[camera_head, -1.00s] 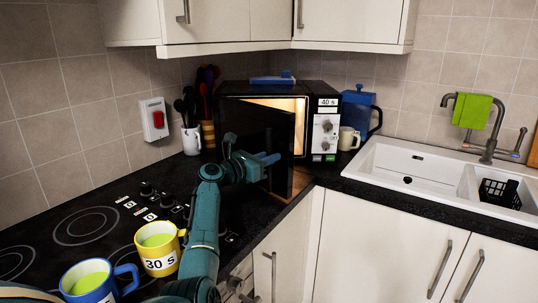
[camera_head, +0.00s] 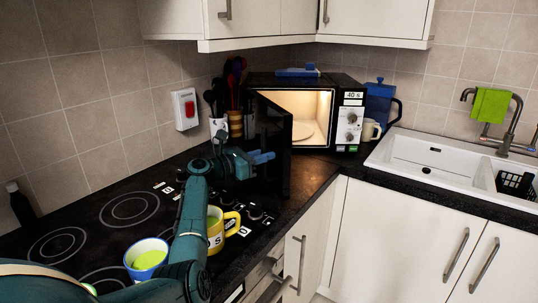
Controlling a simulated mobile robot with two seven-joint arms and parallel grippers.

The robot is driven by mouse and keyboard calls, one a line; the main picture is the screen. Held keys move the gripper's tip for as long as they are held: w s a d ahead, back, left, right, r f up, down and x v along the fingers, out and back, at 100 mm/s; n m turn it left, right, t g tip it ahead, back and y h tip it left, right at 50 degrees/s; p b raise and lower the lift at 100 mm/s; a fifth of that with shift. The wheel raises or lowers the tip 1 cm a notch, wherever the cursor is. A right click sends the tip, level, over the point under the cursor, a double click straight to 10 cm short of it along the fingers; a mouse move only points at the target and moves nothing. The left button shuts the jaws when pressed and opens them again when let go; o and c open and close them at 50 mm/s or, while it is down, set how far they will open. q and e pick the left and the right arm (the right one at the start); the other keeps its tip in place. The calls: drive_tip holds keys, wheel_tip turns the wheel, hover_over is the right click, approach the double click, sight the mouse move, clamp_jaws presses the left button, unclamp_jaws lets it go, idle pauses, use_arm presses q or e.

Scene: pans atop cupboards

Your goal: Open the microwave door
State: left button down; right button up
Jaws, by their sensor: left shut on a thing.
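The microwave (camera_head: 348,118) stands in the back corner of the counter with its lit inside and plate (camera_head: 302,131) in plain view. Its dark door (camera_head: 284,130) stands wide open, swung out towards me on the left side. My left gripper (camera_head: 263,157) reaches in from the left and is shut on the door; the exact grip point is dark and partly hidden by the fingers. My right gripper is not in view.
A yellow mug (camera_head: 229,222) and a blue mug (camera_head: 147,258) stand on the hob (camera_head: 90,225) close to my left arm. A utensil holder (camera_head: 236,122) stands behind the door. A sink (camera_head: 430,160) lies at the right.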

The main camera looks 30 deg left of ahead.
use_arm(q)
drive_tip(key=shift+s+a, duration=0.1)
drive_tip(key=shift+a, duration=0.15)
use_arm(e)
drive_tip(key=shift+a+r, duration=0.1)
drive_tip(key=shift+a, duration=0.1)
use_arm(q)
drive_tip(key=c, duration=1.5)
unclamp_jaws()
drive_tip(key=shift+o, duration=0.3)
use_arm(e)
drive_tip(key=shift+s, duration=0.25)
use_arm(q)
drive_tip(key=p+v, duration=0.5)
drive_tip(key=v, duration=0.2)
drive_tip(key=shift+s, duration=0.2)
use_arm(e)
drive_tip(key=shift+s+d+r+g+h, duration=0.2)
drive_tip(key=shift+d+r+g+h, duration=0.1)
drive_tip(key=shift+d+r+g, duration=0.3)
use_arm(q)
drive_tip(key=shift+a, duration=0.1)
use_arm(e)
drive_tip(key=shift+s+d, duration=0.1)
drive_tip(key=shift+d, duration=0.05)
